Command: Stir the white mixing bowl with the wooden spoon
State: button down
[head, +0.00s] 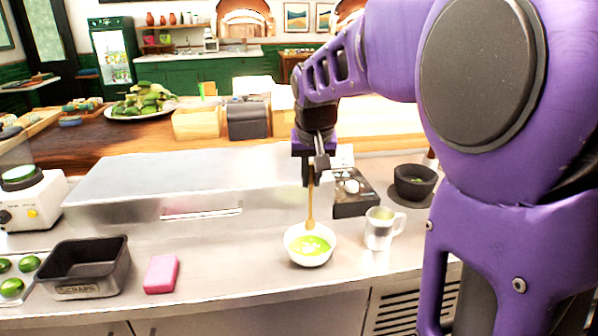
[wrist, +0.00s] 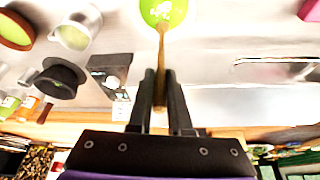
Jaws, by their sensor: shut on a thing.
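The white mixing bowl (head: 309,259) stands on the steel counter, with bright green contents and some white bits in it. The wooden spoon (head: 310,205) hangs nearly upright with its lower end at the back part of the bowl. My gripper (head: 312,177) is above the bowl, shut on the spoon's handle. In the wrist view the spoon (wrist: 161,55) runs from between the fingers (wrist: 160,95) to the green contents of the bowl (wrist: 164,24). The bowl's rim is mostly cut off there. Whether the spoon tip touches the bowl's bottom is hidden.
A metal mug (head: 378,230) stands close to the bowl's right, before a dark control box (head: 352,203) and a dark mortar (head: 415,184). A pink sponge (head: 161,274) and a black scraps bin (head: 85,270) are at left. The counter between sponge and bowl is clear.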

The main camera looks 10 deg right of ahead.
aim_at(310, 203)
jog(key=shift+f+b, duration=2.4)
jog(key=shift+f, duration=1.15)
jog(key=shift+a, duration=0.1)
